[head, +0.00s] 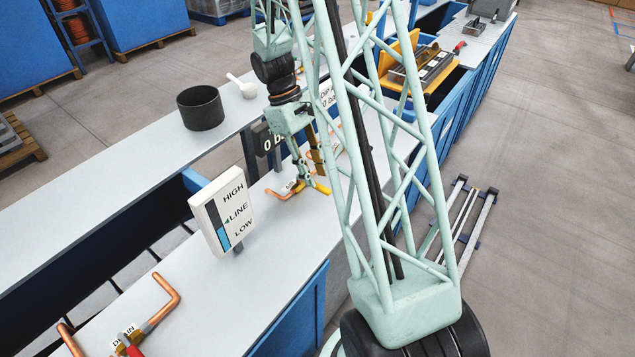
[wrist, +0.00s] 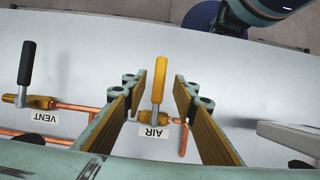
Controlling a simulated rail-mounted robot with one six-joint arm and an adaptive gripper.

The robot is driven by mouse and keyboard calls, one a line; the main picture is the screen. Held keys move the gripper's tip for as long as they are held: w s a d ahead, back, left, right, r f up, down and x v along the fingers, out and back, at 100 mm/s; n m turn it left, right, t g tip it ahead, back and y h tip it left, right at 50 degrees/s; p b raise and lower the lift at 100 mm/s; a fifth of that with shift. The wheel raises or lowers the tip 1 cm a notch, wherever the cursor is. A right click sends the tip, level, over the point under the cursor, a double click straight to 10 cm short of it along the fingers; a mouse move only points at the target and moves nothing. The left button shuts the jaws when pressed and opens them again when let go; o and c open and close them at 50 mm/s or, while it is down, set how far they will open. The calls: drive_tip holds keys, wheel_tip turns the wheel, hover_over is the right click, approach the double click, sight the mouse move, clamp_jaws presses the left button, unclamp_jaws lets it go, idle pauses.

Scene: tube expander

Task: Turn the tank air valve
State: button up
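The air valve has a yellow lever handle (wrist: 159,79), a brass body and an upside-down AIR label (wrist: 155,132) in the wrist view. Its handle points toward the top of that view, across the copper pipe. My gripper (wrist: 157,92) is open, with one finger on each side of the handle. A gap shows between the handle and both fingers. In the head view my gripper (head: 308,176) is low over the bench, at the yellow handle (head: 322,188). Arm links and the gripper partly hide the valve there.
A vent valve with a black handle (wrist: 26,62) stands left in the wrist view. A dark pot (head: 201,108) sits on the back bench. Drain piping (head: 163,300) lies at lower left.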

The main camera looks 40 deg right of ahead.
sight(319, 186)
drive_tip(key=shift+x, duration=1.55)
drive_tip(key=shift+c, duration=0.4)
clamp_jaws()
